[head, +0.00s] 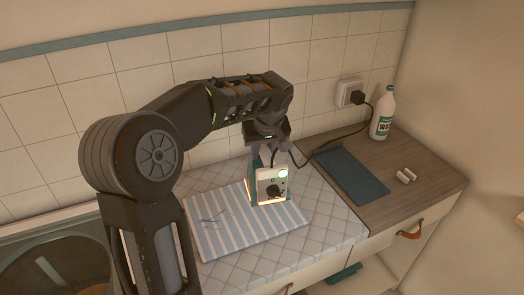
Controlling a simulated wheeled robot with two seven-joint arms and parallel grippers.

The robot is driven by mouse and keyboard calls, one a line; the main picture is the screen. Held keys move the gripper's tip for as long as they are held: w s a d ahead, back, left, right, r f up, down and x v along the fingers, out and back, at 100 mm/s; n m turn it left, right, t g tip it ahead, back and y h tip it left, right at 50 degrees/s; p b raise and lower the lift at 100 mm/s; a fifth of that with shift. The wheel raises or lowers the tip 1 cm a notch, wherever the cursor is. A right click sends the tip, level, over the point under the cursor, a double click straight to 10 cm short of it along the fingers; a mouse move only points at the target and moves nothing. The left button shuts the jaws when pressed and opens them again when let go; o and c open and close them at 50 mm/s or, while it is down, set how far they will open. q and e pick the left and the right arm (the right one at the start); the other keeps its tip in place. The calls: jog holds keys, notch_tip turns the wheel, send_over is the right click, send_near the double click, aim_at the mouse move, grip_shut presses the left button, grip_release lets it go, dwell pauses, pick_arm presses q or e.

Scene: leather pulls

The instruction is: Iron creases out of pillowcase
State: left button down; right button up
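A blue-and-white striped pillowcase (232,236) lies flat on a quilted pale pad (325,228) on the worktop. Dark crease lines show on its left part. An iron (272,186) with a pale back, a black dial and a lit greenish light is over the pillowcase's right part. Its lower edge glows orange; I cannot tell whether it touches the cloth. My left gripper (269,148) comes down from above and appears shut on the top of the iron; the fingers are mostly hidden. My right gripper is not in view.
The iron's black cord (325,148) runs to a wall socket (350,92). A sink (50,262) is at left.

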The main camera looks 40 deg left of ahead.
aim_at(251, 177)
pick_arm(q)
jog(key=shift+r, duration=0.1)
jog(key=shift+f+b, duration=1.9)
jog(key=shift+f, duration=1.1)
jog(key=shift+f+b, duration=1.15)
jog(key=shift+f, duration=0.05)
jog(key=shift+s, duration=0.1)
jog(key=shift+s+a+b, duration=0.3)
jog(key=shift+s+b, duration=0.1)
jog(key=shift+s, duration=0.05)
jog(key=shift+s+a+b, duration=0.2)
jog(key=shift+s+a, duration=0.05)
jog(key=shift+s, duration=0.25)
jog(key=shift+s+a+b, duration=0.15)
jog(key=shift+s+a, duration=0.05)
jog(key=shift+s, duration=0.25)
